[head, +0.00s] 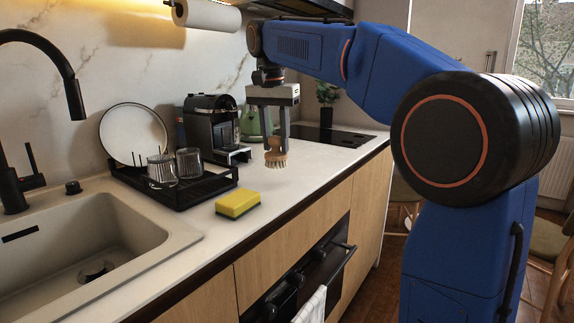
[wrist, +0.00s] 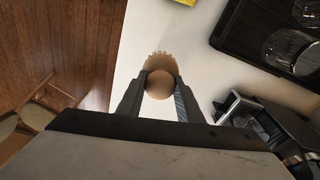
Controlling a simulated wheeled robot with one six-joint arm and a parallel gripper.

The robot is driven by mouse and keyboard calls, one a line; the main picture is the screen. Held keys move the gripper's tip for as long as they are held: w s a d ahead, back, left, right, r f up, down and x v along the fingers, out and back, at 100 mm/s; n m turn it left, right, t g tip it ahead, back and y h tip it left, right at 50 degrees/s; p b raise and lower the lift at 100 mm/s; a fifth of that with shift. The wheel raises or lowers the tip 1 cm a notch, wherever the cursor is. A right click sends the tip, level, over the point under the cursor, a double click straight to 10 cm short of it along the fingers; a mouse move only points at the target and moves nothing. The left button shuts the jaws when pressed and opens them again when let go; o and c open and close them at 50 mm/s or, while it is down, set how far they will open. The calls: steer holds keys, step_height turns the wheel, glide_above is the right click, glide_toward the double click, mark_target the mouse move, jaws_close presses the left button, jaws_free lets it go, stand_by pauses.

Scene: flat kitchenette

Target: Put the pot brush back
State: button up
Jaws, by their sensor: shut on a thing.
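The pot brush (head: 275,156) has a round wooden head with pale bristles pointing down. My gripper (head: 276,140) is shut on it and holds it over the white counter, to the right of the yellow sponge. In the wrist view the brush's round wooden knob (wrist: 160,84) sits between both fingers of my gripper (wrist: 160,92), with the bristles fanning out beyond it. The bristle tips look close to the counter; I cannot tell if they touch it.
A yellow sponge (head: 238,203) lies on the counter (head: 285,190) near its front edge. A black dish rack (head: 190,192) holds a plate (head: 133,135) and glasses. The sink (head: 90,245) is at left. A coffee machine (head: 211,126) stands behind. The counter around the brush is clear.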

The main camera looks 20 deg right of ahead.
mark_target(280, 160)
steer(key=shift+w+d+f, duration=0.15)
steer(key=shift+d+f, duration=0.55)
steer(key=shift+f, duration=2.25)
steer(key=shift+f, duration=0.1)
steer(key=o, duration=1)
steer(key=r, duration=0.8)
steer(key=s+a+r, duration=0.1)
steer(key=r, duration=0.3)
